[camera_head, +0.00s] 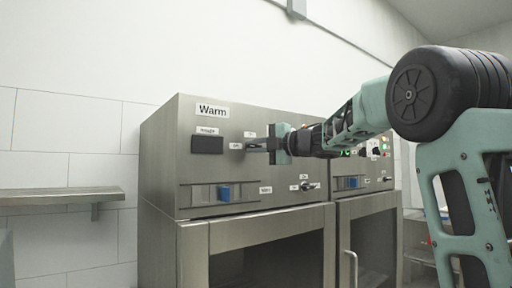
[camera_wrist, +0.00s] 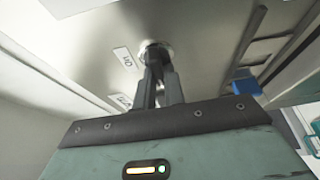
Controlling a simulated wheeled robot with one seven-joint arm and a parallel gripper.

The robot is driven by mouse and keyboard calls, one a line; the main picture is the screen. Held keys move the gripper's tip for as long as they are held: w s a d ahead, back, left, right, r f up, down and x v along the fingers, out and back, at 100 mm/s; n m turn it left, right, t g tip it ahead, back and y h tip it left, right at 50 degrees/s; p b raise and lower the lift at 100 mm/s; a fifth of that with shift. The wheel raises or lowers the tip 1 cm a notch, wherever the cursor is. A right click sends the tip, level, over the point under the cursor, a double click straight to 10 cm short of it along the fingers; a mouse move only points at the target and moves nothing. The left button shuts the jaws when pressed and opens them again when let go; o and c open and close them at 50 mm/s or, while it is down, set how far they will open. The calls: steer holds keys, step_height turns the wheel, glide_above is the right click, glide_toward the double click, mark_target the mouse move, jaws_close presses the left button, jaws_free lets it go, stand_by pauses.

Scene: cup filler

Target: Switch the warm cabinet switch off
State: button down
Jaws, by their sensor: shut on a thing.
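The steel warm cabinet (camera_head: 165,160) carries a "Warm" label (camera_head: 212,110). My gripper (camera_head: 262,145) reaches its front panel from the right, beside two small labels. In the wrist view my gripper (camera_wrist: 160,82) has its fingers shut on a small switch with a round metal base (camera_wrist: 155,48). A label that seems to read "On" (camera_wrist: 124,57) is beside it, and another label is lower, partly behind the gripper. The fingers hide the switch's lever, so its position cannot be told. In the head view the switch is hidden by the gripper.
A blue slider (camera_head: 224,192) and a small toggle (camera_head: 306,186) sit lower on the same panel. A second cabinet (camera_head: 365,210) with lit indicators and knobs stands to the right. A steel shelf (camera_head: 55,194) is on the left wall.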

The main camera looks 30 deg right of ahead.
steer(key=c, duration=1.5)
jaws_free()
steer(key=b+v, duration=0.4)
steer(key=v, duration=1.3)
steer(key=shift+s+d, duration=0.1)
steer(key=shift+s, duration=0.1)
